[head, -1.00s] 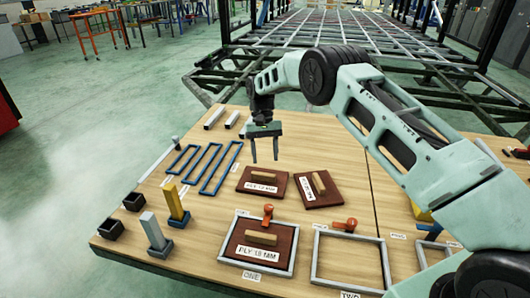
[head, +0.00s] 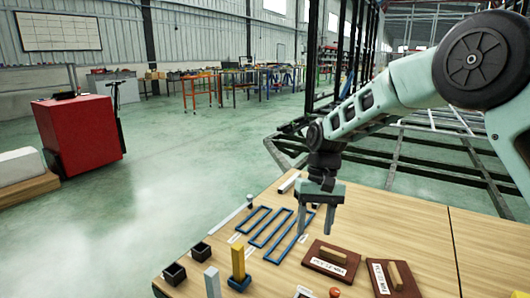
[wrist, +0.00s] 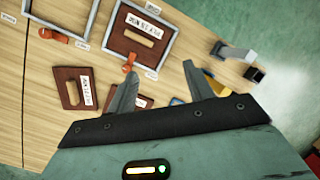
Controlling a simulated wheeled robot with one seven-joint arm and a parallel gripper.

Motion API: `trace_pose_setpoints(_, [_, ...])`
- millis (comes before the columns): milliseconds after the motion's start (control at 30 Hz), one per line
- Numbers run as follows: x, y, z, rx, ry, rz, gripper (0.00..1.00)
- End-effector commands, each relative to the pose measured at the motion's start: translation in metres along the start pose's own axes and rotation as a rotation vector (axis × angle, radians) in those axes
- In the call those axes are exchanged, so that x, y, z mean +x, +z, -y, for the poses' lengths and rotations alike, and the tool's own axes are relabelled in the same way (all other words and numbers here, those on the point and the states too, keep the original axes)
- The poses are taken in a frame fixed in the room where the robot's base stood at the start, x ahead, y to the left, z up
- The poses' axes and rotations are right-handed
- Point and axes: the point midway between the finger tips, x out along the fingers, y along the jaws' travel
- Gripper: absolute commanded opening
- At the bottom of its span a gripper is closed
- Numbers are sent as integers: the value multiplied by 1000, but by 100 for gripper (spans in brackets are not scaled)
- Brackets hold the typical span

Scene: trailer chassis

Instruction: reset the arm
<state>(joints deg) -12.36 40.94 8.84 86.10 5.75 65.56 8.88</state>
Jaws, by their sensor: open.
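My gripper (head: 318,218) hangs from my arm above the wooden table, fingers pointing down. Its two fingers are apart with nothing between them. It is over the area beside the blue bent frames and behind the brown ply boards. In the wrist view my gripper (wrist: 168,95) also shows with spread, empty fingers above the table.
The wooden table (head: 420,235) holds blue bent frames (head: 268,230), a ply board (head: 330,262), a second board (head: 393,280), a yellow block (head: 238,263) and dark cups (head: 175,273). A trailer chassis (head: 430,160) stands behind. A red cabinet (head: 85,135) is far left; floor between is clear.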

Motion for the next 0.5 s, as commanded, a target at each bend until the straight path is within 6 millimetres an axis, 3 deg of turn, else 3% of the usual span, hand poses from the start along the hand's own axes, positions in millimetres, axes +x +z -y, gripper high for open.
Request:
trace_pose_setpoints(100, [-12, 62, 33, -110, 7, -41, 52])
trace_pose_setpoints(233, [-11, 131, 54, -227, 28, -85, 52])
trace_pose_setpoints(400, [1, 213, 59, -360, 69, -139, 52])
trace_pose_setpoints(500, [11, 248, 54, -417, 94, -164, 52])
